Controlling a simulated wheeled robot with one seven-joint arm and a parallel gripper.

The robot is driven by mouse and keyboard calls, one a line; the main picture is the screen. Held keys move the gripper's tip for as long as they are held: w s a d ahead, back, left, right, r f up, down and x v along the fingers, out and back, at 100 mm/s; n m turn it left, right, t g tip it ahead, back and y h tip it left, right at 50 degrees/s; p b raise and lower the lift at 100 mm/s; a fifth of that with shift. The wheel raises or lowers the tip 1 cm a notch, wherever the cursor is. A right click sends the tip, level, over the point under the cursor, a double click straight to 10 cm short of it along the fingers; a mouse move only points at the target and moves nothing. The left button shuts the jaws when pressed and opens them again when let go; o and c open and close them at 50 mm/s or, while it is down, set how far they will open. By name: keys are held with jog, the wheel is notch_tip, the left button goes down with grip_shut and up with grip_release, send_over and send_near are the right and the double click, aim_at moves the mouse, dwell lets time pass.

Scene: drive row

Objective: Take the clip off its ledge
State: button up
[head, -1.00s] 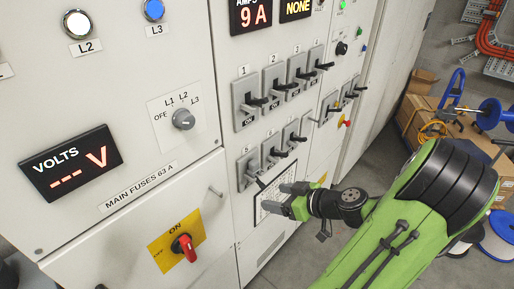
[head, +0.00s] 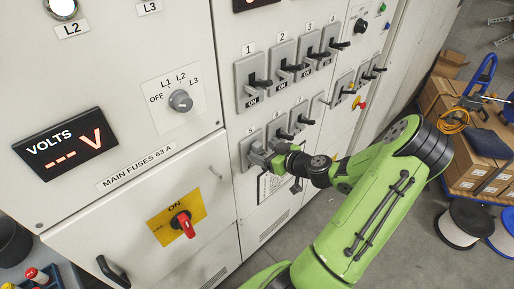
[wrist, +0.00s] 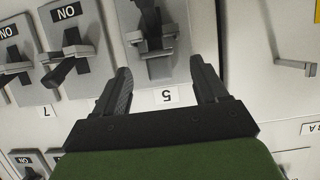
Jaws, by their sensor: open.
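I cannot pick out a clip or its ledge for certain in either view. My gripper (head: 263,157) is at the switch numbered 5 on the grey cabinet, and its body hides part of the lower switch row in the head view. In the wrist view my gripper (wrist: 160,77) is open, with one finger on each side of the 5 label (wrist: 167,96). The number 5 switch (wrist: 158,45) lies just beyond the fingertips, roughly between them. Nothing is held. I cannot tell whether the fingers touch the panel.
More switches (head: 283,60) stick out above. Boxes on a blue trolley (head: 480,140) and cable reels (head: 460,224) stand on the floor at right.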

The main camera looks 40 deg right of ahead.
aim_at(260, 149)
jog(key=x, duration=0.3)
jog(key=shift+w+d, duration=0.1)
jog(key=shift+r, duration=0.1)
jog(key=shift+c, duration=0.4)
jog(key=c, duration=1.1)
jog(key=shift+o, duration=0.2)
jog(key=shift+r, duration=0.1)
